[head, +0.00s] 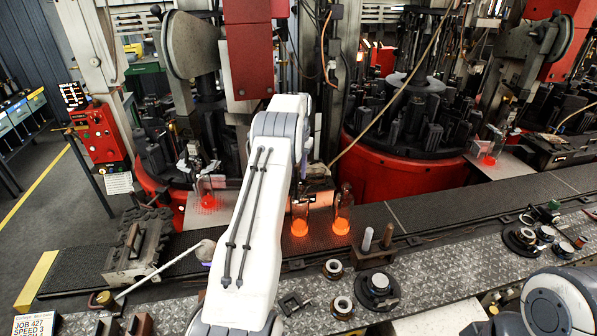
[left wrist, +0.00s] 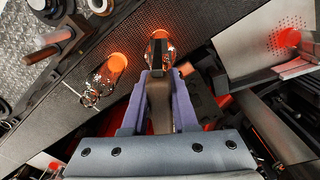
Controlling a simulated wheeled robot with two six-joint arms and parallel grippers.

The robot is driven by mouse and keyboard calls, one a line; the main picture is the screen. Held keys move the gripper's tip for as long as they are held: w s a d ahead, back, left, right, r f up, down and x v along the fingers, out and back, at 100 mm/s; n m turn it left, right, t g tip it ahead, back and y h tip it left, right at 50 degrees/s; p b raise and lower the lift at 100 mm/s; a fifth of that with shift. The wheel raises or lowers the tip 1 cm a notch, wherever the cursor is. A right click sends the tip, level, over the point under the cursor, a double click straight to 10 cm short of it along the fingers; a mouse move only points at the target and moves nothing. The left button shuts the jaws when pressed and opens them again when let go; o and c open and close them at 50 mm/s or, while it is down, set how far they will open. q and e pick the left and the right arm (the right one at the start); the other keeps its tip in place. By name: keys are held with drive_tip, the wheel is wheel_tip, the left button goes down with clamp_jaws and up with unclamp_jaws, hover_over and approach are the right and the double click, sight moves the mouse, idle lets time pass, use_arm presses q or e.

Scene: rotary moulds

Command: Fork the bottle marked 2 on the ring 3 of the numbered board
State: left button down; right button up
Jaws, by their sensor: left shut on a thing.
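Two clear bottles with glowing orange bases stand side by side on the dark conveyor in the head view: a left bottle (head: 299,217) and a right bottle (head: 342,212). I cannot read any marks on them. In the left wrist view, one bottle (left wrist: 160,42) is straight beyond my fingertips and another bottle (left wrist: 98,86) is to the left. My left gripper (left wrist: 158,78) is shut on a dark tool with a brownish handle (left wrist: 160,117). Its tip overlaps the nearer bottle; I cannot tell whether they touch. In the head view my arm hides most of the gripper. The numbered board is not clearly identifiable.
Other glowing bottles stand on plates at the left (head: 208,200) and right (head: 489,160). A red rotary machine (head: 400,170) is behind the conveyor. The metal bench (head: 440,275) carries a small peg stand (head: 372,254), pale rings (head: 341,305) and dark round fittings (head: 378,290).

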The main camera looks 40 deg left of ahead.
use_arm(q)
drive_tip(key=shift+r, duration=0.95)
drive_tip(key=shift+r, duration=3.3)
